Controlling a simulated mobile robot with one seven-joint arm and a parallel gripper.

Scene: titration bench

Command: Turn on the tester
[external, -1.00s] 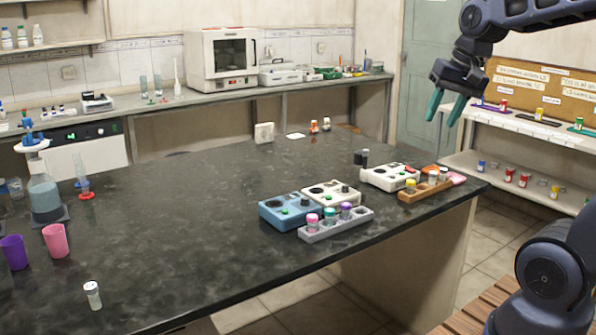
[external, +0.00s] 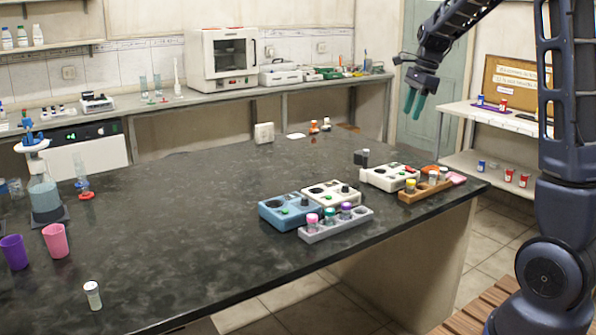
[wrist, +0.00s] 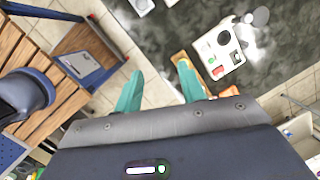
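Several flat boxes with buttons stand on the dark bench; no label tells which is the tester. A white box (external: 377,178) at the right end has a dark dial and red and green buttons; it also shows in the wrist view (wrist: 230,62). A blue box (external: 269,213) and a second white box (external: 322,198), each with a dark round top and a green button, stand side by side nearer the middle. My gripper (external: 414,104) is open and empty, its teal fingers pointing down, in the air above the right end of the bench.
A grey rack (external: 318,234) of capped vials stands before the blue box. An orange rack (external: 412,195) with vials stands before the right white box. Dark cylinders (external: 362,158) stand behind it. The middle of the bench (external: 180,230) is clear.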

